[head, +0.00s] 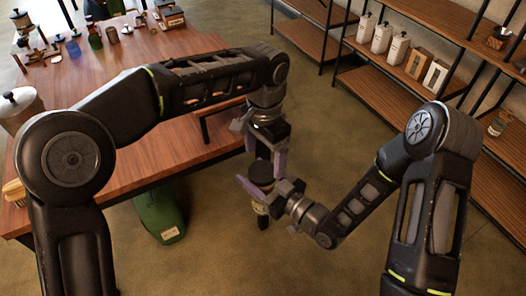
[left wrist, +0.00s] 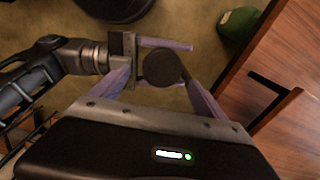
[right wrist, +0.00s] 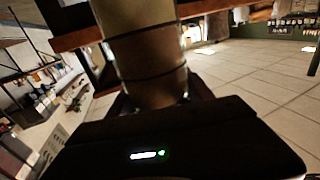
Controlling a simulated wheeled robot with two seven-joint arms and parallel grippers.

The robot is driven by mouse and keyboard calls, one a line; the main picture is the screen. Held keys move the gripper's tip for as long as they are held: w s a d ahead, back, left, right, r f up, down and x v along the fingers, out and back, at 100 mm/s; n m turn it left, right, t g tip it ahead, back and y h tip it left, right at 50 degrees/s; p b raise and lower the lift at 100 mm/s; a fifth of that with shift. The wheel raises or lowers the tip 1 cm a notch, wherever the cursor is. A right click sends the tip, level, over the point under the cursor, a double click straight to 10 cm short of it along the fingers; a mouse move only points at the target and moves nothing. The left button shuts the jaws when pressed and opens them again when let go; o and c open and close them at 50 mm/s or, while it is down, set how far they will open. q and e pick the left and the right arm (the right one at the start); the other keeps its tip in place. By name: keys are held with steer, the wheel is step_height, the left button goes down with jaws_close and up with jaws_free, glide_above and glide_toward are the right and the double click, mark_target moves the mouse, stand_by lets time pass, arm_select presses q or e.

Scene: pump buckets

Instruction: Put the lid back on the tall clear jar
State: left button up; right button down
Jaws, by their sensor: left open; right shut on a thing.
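My right gripper (head: 264,188) is shut around a tall jar (right wrist: 145,60) and holds it in the air beside the table. The jar looks tan and partly see-through in the right wrist view, with darker bands. A dark round cap (head: 260,171) that looks like the lid is at its top; the cap also shows in the left wrist view (left wrist: 160,67). I cannot tell how firmly it sits. My left gripper (head: 266,158) is open, pointing down just above the cap. Its fingers stand either side of the cap in the left wrist view.
A green bin (head: 160,215) stands on the floor by the table. Shelves (head: 385,85) with white bottles line the right. The floor between is clear.

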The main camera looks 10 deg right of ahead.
arm_select(q)
steer(key=shift+s+d+r+m, duration=0.15)
steer(key=shift+s+d, duration=0.15)
steer(key=shift+d, duration=0.2)
steer(key=shift+s+d+r+m, duration=0.15)
steer(key=shift+s+d, duration=0.1)
steer(key=shift+d, duration=0.2)
steer(key=shift+s+d+t+y, duration=0.2)
steer(key=shift+t+y, duration=0.1)
steer(key=shift+y, duration=0.1)
steer(key=shift+r+n, duration=0.15)
steer(key=shift+n, duration=0.25)
steer(key=shift+a+r+n, duration=0.15)
steer(key=shift+r+n, duration=0.05)
steer(key=shift+n, duration=0.4)
steer(key=a+n, duration=0.1)
steer(key=n, duration=0.1)
steer(key=w+a+r+n, duration=0.1)
steer(key=n, duration=0.2)
steer(key=w+a+r+n, duration=0.1)
steer(key=n, duration=0.2)
steer(key=shift+s+d+n+h, duration=0.15)
steer(key=shift+d+n+h, duration=0.25)
steer(key=shift+n, duration=0.5)
steer(key=shift+f, duration=0.1)
